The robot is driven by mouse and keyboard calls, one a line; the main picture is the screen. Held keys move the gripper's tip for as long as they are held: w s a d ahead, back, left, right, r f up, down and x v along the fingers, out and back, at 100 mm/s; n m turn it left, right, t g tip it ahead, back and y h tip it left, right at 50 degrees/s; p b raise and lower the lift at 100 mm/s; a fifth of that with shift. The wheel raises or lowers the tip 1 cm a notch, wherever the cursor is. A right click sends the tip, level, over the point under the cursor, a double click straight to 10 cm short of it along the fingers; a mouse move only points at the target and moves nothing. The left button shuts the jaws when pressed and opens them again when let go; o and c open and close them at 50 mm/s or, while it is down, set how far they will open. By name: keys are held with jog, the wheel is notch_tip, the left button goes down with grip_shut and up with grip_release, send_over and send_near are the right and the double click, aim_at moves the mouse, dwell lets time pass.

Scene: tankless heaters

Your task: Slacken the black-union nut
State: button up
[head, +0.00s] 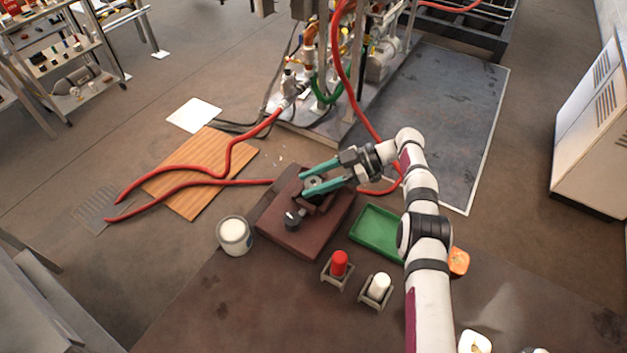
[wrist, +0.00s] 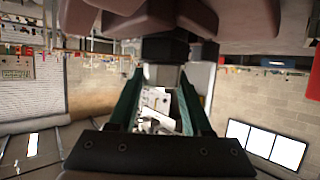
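A dark, faceted nut (head: 315,183), which looks like the black-union nut, sits on top of the brown block (head: 290,238). In the wrist view a dark hexagonal piece (wrist: 165,49) hangs at the top, close to the fingertips. My gripper (head: 306,183) reaches over the block from the right, its two teal fingers spread on either side of the dark nut. In the wrist view the fingers (wrist: 160,76) are apart, with an open gap between them. I cannot see clear contact of the fingers with the nut.
A black knob (head: 293,218) stands on the block's front. A green tray (head: 378,234) is right of it, a white can (head: 234,237) left. Red (head: 339,263) and white (head: 379,286) capped pieces stand in front. Red hoses (head: 190,185) and the pipe rig (head: 330,70) lie behind.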

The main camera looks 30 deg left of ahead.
aim_at(314, 181)
jog(key=o, duration=0.4)
jog(key=shift+r, duration=0.4)
notch_tip(314, 181, up, 4)
jog(key=shift+w+d+f, duration=0.1)
jog(key=d+r, duration=0.2)
jog(key=d, duration=0.1)
jog(key=w+d+r, duration=0.1)
jog(key=d+r, duration=0.1)
jog(key=d, duration=0.2)
jog(key=w+d+r, duration=0.1)
jog(key=d+r, duration=0.1)
jog(key=d, duration=0.2)
jog(key=shift+w+d+r, duration=0.1)
jog(key=shift+d+r, duration=0.05)
jog(key=shift+r, duration=0.05)
